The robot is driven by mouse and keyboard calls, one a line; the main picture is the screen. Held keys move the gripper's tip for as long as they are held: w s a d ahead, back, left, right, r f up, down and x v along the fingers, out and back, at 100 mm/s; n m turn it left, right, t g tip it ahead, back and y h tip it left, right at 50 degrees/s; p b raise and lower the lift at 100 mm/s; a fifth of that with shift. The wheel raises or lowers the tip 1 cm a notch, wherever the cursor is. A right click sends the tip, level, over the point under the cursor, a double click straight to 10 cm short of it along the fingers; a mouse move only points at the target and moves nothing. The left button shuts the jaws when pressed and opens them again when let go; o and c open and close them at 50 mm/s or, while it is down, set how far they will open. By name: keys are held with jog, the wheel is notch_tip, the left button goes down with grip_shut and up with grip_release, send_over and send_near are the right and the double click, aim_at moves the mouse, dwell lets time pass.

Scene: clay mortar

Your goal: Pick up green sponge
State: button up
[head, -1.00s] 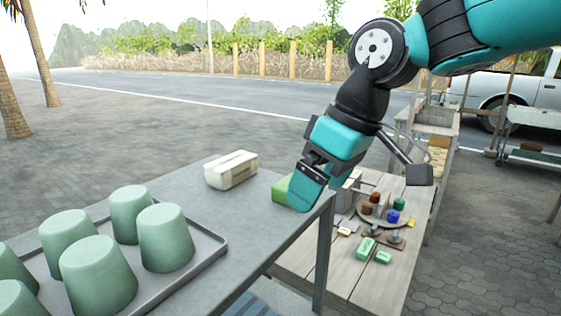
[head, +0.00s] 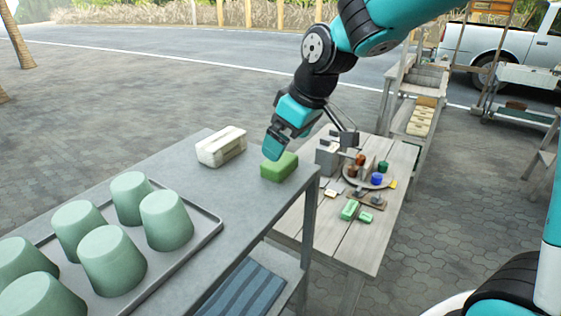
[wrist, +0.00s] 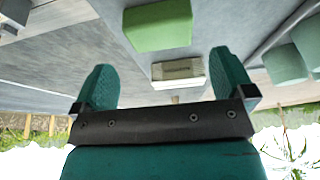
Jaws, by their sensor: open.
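The green sponge (head: 279,167) is a small green block lying on the grey table (head: 205,180) near its far right corner. My gripper (head: 272,150) is just above and to the left of it in the head view, partly in front of it. In the wrist view the sponge (wrist: 158,25) lies at the top, between the lines of my two open fingers (wrist: 163,82) but beyond their tips. The gripper is open and nothing is between the fingers.
A cream block (head: 221,147) lies left of the sponge; it also shows in the wrist view (wrist: 178,73). A tray (head: 207,238) of several pale green cups stands at the left. A lower wooden table (head: 378,232) with small items stands to the right.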

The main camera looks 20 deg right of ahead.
aim_at(282, 159)
jog(key=p+x, duration=0.2)
jog(key=x, duration=0.3)
jog(key=shift+s+d+f, duration=0.1)
jog(key=shift+f, duration=0.05)
jog(key=c, duration=0.8)
notch_tip(282, 159, up, 20)
jog(key=b, duration=0.2)
jog(key=shift+b, duration=0.3)
jog(key=shift+o, duration=0.2)
